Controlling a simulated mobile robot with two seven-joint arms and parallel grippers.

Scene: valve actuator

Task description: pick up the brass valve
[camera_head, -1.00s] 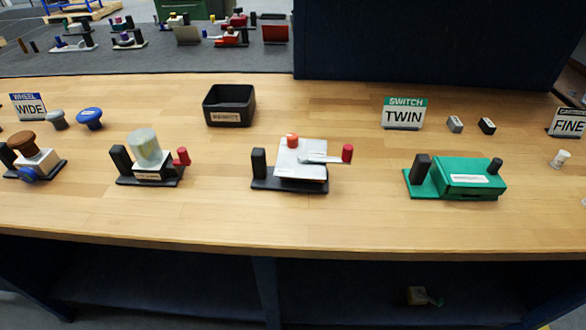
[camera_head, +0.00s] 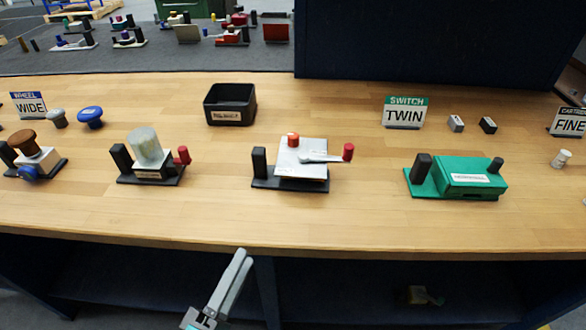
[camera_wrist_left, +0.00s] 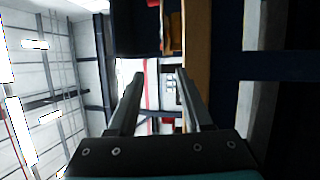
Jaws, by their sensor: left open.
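A small brass-coloured thing with a green part (camera_head: 420,297), which looks like the brass valve, lies on the dark shelf under the workbench, right of centre in the head view. It is dim and its details are hard to make out. My left gripper (camera_head: 242,254) is in front of the bench's front edge, left of and nearer than the valve, with its fingers pointing up. In the left wrist view the fingers (camera_wrist_left: 162,76) are apart with nothing between them. I cannot make out the valve in that view. My right gripper is not in view.
The wooden benchtop (camera_head: 220,215) overhangs the shelf, and a dark upright post (camera_head: 267,290) stands between the left gripper and the valve. On the bench are a black bin (camera_head: 230,104), a white device with red knobs (camera_head: 300,158) and a green device (camera_head: 470,177).

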